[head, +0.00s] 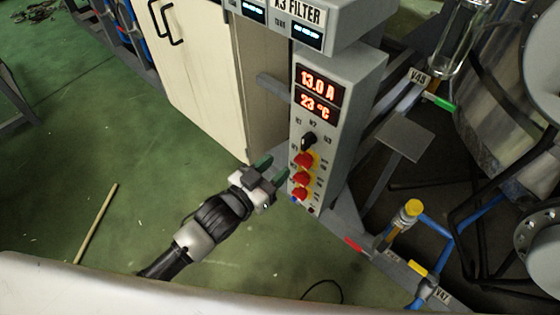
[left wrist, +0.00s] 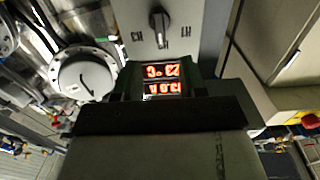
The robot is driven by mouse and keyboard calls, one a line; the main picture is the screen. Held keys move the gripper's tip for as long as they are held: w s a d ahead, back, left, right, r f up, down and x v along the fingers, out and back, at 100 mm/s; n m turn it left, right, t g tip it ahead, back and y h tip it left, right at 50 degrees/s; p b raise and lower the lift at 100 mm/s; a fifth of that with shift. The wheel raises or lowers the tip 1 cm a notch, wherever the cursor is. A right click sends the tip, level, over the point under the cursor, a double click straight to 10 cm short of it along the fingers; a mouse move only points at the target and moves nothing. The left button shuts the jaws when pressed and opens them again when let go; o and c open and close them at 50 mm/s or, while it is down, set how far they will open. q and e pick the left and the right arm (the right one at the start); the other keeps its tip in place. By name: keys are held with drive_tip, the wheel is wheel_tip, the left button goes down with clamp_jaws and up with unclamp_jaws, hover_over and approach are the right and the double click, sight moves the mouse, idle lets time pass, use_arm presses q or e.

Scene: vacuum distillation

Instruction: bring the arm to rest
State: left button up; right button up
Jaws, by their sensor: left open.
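My left gripper (head: 273,168) is open and empty in the head view, just left of the grey control panel's lower part. Its green-tipped fingers point toward the panel, close to the red buttons; I cannot tell whether they touch anything. The control panel (head: 328,165) has red displays reading 13.0 A and 23 °C (head: 318,92), a black rotary knob (head: 309,141) and several red buttons on yellow (head: 301,178). In the left wrist view, the dark gripper body fills the lower middle, with an upside-down lit display (left wrist: 163,80) between the fingers and the black knob (left wrist: 159,22) above. My right gripper is out of view.
A cream cabinet (head: 200,75) stands behind and left of the panel. Pipes with a yellow-capped valve (head: 410,210), a label V45 and a large metal vessel (head: 495,120) are on the right. A stick (head: 95,225) lies on the green floor (head: 80,140), mostly clear at left.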

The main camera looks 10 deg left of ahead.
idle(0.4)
use_arm(q)
drive_tip(key=s+a+f+n+g+y, duration=0.1)
drive_tip(key=s+a+f+g+y, duration=0.2)
drive_tip(key=f, duration=0.7)
drive_tip(key=s+a+f+n+g+y, duration=0.1)
drive_tip(key=s+a+f+y, duration=0.2)
drive_tip(key=f, duration=0.7)
drive_tip(key=s+a+f+n+g+y, duration=0.25)
drive_tip(key=a+f, duration=0.25)
drive_tip(key=f, duration=0.4)
drive_tip(key=s+a+f+g+y, duration=0.1)
drive_tip(key=s+a+f+g, duration=0.15)
drive_tip(key=s+f, duration=0.65)
drive_tip(key=s+a+f+g+y, duration=0.15)
drive_tip(key=s+f+g, duration=0.3)
drive_tip(key=s, duration=0.85)
drive_tip(key=s+a+r+p, duration=0.2)
drive_tip(key=s+r+p, duration=0.5)
drive_tip(key=p, duration=0.5)
drive_tip(key=shift+a+r+p, duration=0.2)
drive_tip(key=shift+r+p, duration=0.1)
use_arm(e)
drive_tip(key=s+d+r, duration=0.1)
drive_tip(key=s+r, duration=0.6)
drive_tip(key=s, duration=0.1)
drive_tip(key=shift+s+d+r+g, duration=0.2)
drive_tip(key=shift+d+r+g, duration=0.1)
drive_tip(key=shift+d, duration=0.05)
